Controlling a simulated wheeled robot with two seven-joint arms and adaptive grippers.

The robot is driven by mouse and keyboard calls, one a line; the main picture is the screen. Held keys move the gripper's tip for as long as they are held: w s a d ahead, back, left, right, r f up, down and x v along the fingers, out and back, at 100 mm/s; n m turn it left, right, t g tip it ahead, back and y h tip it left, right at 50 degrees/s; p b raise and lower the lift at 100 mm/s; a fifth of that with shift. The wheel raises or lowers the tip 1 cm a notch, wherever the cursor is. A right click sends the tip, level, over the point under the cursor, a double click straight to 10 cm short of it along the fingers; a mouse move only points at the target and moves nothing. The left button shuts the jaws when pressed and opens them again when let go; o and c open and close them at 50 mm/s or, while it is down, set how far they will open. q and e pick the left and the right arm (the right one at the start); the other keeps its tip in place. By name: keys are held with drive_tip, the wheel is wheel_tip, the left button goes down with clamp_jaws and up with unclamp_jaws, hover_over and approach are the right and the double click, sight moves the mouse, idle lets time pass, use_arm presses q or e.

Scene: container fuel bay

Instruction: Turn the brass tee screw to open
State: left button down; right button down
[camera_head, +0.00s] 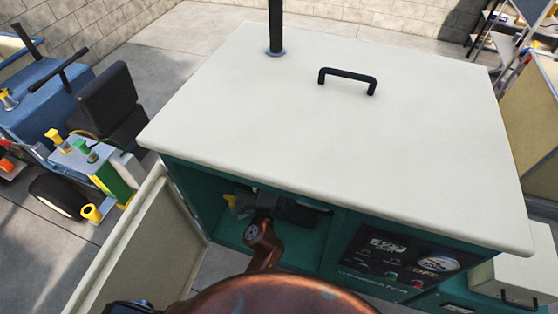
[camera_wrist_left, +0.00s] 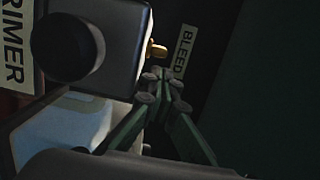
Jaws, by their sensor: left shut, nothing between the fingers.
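The brass tee screw (camera_wrist_left: 157,50) is a small brass piece at the side of a grey box (camera_wrist_left: 118,35), beside the BLEED label (camera_wrist_left: 184,52) in the left wrist view. My left gripper (camera_wrist_left: 162,80) is shut and empty, its green fingers meeting just below the screw in that picture. Whether the tips touch the screw I cannot tell. In the head view my copper-coloured left arm reaches into the open compartment of the green generator cabinet (camera_head: 228,232); the screw cannot be made out there. My right gripper is not in view.
A black round knob (camera_wrist_left: 70,47) and a PRIMER label (camera_wrist_left: 15,45) lie left of the screw. The cabinet door (camera_head: 125,250) stands open at the left. The pale lid (camera_head: 300,120) overhangs the compartment, and a gauge panel (camera_head: 395,262) is to its right.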

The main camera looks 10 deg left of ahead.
use_arm(q)
drive_tip(key=s, duration=0.4)
drive_tip(key=shift+s+d+r, duration=0.1)
drive_tip(key=shift+s+d, duration=0.15)
